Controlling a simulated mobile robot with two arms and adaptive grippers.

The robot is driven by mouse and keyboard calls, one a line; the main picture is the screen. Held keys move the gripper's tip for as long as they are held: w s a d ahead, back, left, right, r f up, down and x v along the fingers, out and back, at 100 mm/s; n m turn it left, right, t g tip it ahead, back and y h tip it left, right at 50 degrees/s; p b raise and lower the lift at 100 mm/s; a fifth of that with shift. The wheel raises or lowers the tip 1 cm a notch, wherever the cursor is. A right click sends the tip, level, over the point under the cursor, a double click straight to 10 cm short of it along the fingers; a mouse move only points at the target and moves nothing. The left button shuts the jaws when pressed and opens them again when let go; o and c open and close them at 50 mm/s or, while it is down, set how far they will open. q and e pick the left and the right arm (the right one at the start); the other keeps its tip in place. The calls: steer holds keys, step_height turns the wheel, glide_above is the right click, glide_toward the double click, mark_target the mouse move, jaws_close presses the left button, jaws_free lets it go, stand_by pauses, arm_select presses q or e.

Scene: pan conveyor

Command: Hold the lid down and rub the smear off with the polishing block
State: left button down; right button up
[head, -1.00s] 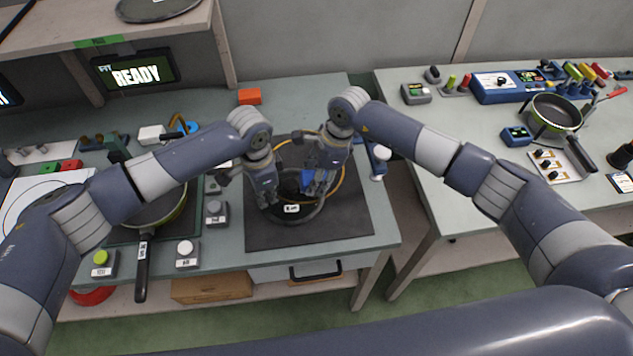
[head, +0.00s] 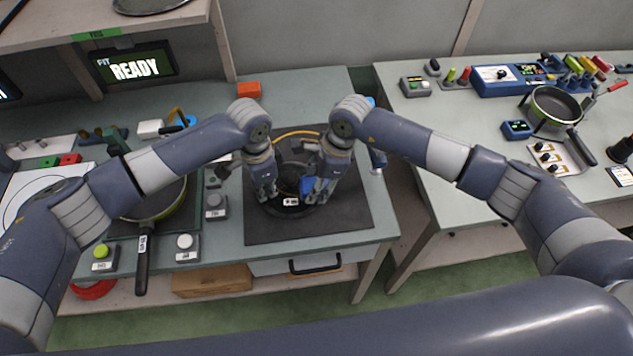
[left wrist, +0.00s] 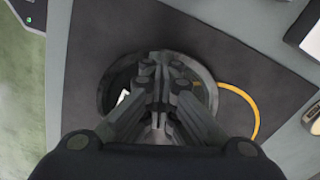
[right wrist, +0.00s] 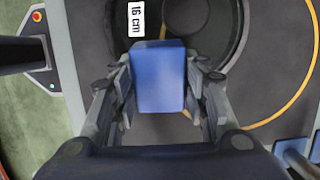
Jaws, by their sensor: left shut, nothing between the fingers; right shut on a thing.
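The dark round lid (head: 286,210) lies on the black mat (head: 265,231), with a white label near its front rim. It shows under the fingers in the left wrist view (left wrist: 106,84). My left gripper (head: 266,197) is shut and empty, its fingertips over the lid's left part; contact cannot be told. My right gripper (head: 317,195) is shut on the blue polishing block (right wrist: 159,78), over the lid's right part. In the right wrist view the lid (right wrist: 190,122) shows around the block, with its "16 cm" label. I cannot make out the smear; the grippers hide parts of the lid.
A yellow ring line (right wrist: 301,85) curves around the lid on the mat. A pan (head: 158,203) stands to the left, near small button boxes (head: 187,247). An orange block (head: 248,90) sits at the back. A gap separates this table from the right one.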

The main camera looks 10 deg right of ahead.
steer(key=shift+v, duration=2.85)
steer(key=shift+r, duration=0.1)
steer(key=shift+d+r, duration=0.1)
steer(key=shift+r, duration=0.15)
steer(key=shift+v, duration=1.15)
steer(key=shift+x, duration=3.2)
steer(key=shift+x, duration=1.15)
